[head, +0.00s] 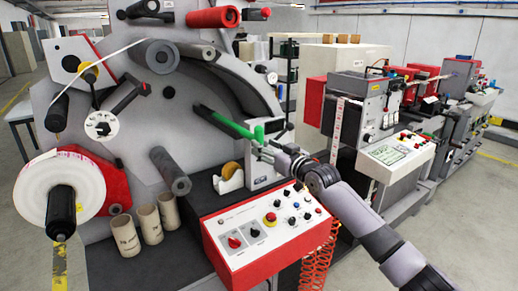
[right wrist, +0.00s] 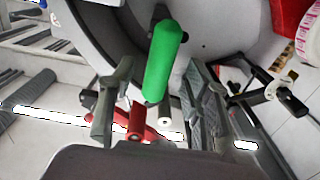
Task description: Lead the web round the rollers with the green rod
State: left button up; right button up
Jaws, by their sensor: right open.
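The green rod (head: 232,126) sticks out from the grey machine face on a dark shaft. My right gripper (head: 268,142) is at the rod's free end. In the right wrist view the green rod (right wrist: 165,62) lies between the two open fingers of my right gripper (right wrist: 160,95), with a gap on both sides. A thin white web (head: 115,52) runs slanting across the upper left of the machine. Grey rollers (head: 170,170) stand out from the face, one below the rod's left. A large white roll (head: 35,188) sits on a black hub at the left. My left gripper is not seen.
A red-edged control panel (head: 265,228) with knobs lies below my right gripper. A tape dispenser (head: 230,178) and cardboard cores (head: 148,222) stand on the machine's ledge. More machines (head: 365,105) stand at the right.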

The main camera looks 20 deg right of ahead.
aim_at(262, 133)
jog(key=shift+b+x, duration=1.7)
jog(key=shift+x, duration=0.4)
grip_shut()
jog(key=shift+r, duration=0.1)
jog(key=shift+r+p, duration=1)
jog(key=shift+r, duration=0.5)
jog(key=shift+r, duration=0.15)
